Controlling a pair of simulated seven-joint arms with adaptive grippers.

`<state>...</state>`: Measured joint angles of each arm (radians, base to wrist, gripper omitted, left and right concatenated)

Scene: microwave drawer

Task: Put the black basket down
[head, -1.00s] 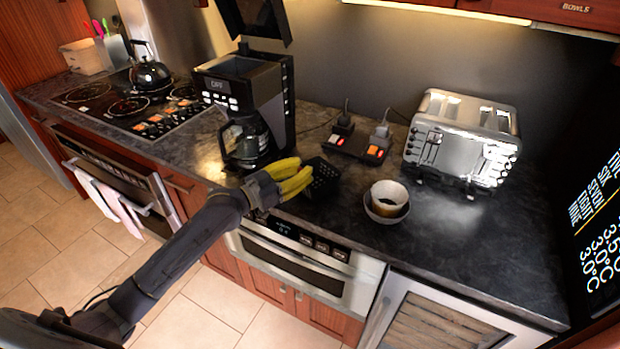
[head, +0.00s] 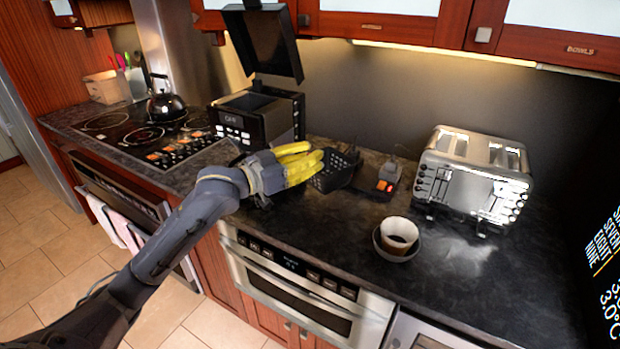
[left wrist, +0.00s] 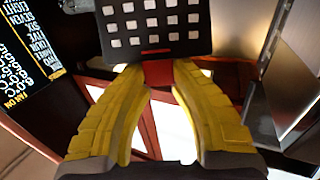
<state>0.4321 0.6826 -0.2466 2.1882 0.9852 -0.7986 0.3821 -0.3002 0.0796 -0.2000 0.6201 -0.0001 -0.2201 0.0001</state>
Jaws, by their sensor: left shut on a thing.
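In the left wrist view the basket (left wrist: 152,28) fills the upper middle. There the two yellow fingers of my left gripper (left wrist: 158,72) close on a red tab (left wrist: 158,73) at the basket's edge. In the head view the basket appears held over the counter (head: 330,237); whether it touches the counter I cannot tell. My right gripper is not in view.
A power strip (head: 378,181) lies just right of the basket. A toaster (head: 474,180) and a cup (head: 399,233) in a dark bowl (head: 380,250) stand further right.

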